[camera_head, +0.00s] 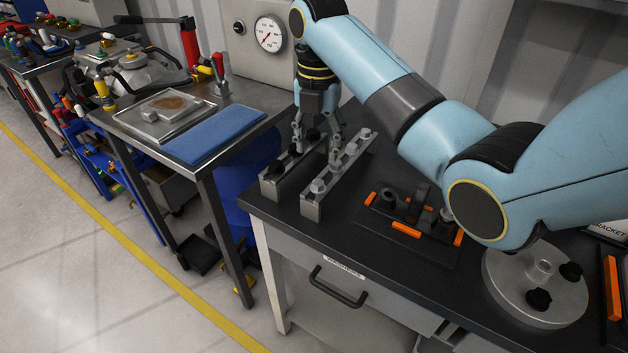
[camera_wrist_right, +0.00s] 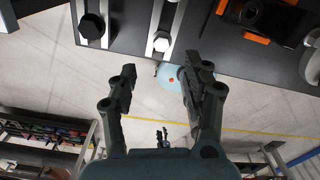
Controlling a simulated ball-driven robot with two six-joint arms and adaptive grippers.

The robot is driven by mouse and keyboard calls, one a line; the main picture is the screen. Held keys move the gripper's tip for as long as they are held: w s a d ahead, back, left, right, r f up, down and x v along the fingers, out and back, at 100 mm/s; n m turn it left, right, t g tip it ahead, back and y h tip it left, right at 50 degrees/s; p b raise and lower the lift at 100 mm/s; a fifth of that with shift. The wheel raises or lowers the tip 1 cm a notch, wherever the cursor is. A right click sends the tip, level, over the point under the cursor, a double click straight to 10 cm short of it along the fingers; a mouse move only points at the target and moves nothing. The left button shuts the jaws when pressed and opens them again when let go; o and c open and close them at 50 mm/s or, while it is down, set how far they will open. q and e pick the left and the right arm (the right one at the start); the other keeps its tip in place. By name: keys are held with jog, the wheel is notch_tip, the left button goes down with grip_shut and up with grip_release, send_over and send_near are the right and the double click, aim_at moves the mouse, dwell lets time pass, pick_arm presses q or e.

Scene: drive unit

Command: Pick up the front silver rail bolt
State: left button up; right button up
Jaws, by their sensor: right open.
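The front silver rail bolt (camera_head: 318,186) has a hex head and stands at the near end of the right-hand rail (camera_head: 312,208), with several similar bolts behind it. In the right wrist view a silver bolt (camera_wrist_right: 161,42) shows ahead of the fingertips, near the rail's end. My right gripper (camera_head: 316,143) points down above the rails, farther back than the front bolt. Its fingers are apart with nothing between them, also in the right wrist view (camera_wrist_right: 160,75). My left gripper is not seen.
A parallel rail (camera_head: 272,186) with a black bolt (camera_head: 276,167) runs close on the left. To the right lie a dark fixture with orange strips (camera_head: 405,229) and a round metal plate (camera_head: 532,290) with black knobs. The bench's front left corner is clear.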

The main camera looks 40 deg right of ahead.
aim_at(318, 182)
notch_tip(318, 182, down, 3)
jog(key=shift+r, duration=0.1)
jog(key=shift+f, duration=0.3)
jog(key=f, duration=0.2)
jog(key=f+p, duration=0.1)
jog(key=f, duration=0.1)
jog(key=shift+s+f, duration=0.2)
jog(key=shift+f, duration=0.45)
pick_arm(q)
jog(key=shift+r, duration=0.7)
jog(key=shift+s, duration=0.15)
pick_arm(e)
jog(key=shift+c, duration=0.2)
jog(key=shift+c, duration=1.3)
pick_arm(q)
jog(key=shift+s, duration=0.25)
pick_arm(e)
grip_shut()
